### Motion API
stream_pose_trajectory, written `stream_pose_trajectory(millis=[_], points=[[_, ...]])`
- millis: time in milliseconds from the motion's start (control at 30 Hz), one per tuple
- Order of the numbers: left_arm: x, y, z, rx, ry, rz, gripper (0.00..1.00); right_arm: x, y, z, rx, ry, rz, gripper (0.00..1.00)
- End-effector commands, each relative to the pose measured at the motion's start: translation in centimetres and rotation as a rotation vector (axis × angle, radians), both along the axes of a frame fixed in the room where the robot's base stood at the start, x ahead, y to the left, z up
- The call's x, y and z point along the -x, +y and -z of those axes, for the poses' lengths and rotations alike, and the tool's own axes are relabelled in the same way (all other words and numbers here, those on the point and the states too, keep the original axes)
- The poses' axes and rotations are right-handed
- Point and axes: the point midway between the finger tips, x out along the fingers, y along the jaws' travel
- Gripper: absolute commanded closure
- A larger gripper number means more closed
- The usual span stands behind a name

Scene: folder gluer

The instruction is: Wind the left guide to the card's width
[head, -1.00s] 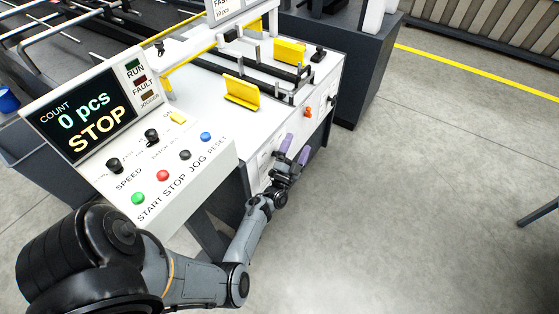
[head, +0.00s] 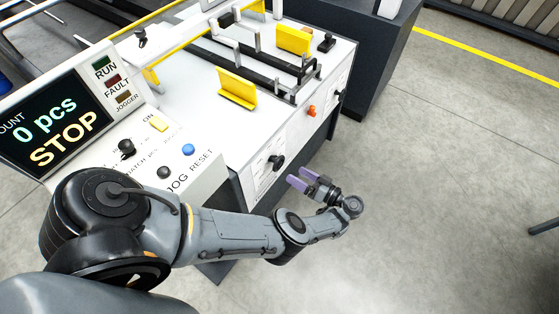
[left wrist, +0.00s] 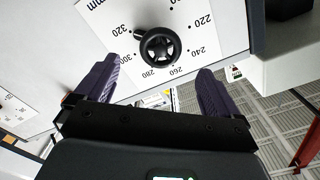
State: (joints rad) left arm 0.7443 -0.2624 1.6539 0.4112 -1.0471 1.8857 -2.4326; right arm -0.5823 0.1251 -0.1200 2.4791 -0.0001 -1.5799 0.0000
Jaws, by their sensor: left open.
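A black hand knob (head: 277,162) sits on the machine's white front panel. In the left wrist view the knob (left wrist: 160,46) is at the centre of a dial plate (left wrist: 120,22) marked in mm, with numbers from 220 to 320 visible. My left gripper (head: 301,178) is open, with purple fingers pointing toward the panel. It is just right of the knob in the head view and apart from it; in the wrist view the knob lies between and beyond the fingertips. Two yellow guides, one nearer (head: 238,90) and one farther (head: 293,40), stand on the machine top. I cannot make out the card.
An orange knob (head: 312,110) and another black knob (head: 337,93) are farther along the panel. The control console (head: 190,165) has buttons and a display (head: 55,130) reading "0 pcs STOP". Open floor (head: 430,190) lies to the right.

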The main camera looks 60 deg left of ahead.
Motion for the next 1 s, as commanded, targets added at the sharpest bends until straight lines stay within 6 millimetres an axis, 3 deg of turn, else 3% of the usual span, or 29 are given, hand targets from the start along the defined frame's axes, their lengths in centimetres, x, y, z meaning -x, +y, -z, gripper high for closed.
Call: stream_pose_trajectory(millis=[300, 500, 1000], points=[[2.4, 4.8, -0.1, -0.006, 0.002, -0.002, 0.04, 0.0, -0.1, -0.8, 0.002, 0.001, 0.000, 0.57], [3.5, 7.0, 0.0, -0.006, 0.002, 0.001, 0.04, 0.0, 0.0, -0.9, -0.002, -0.001, 0.003, 0.57], [4.0, 8.1, 0.0, -0.006, 0.001, 0.001, 0.04, -0.1, 0.2, -1.0, -0.009, -0.004, 0.006, 0.57]])
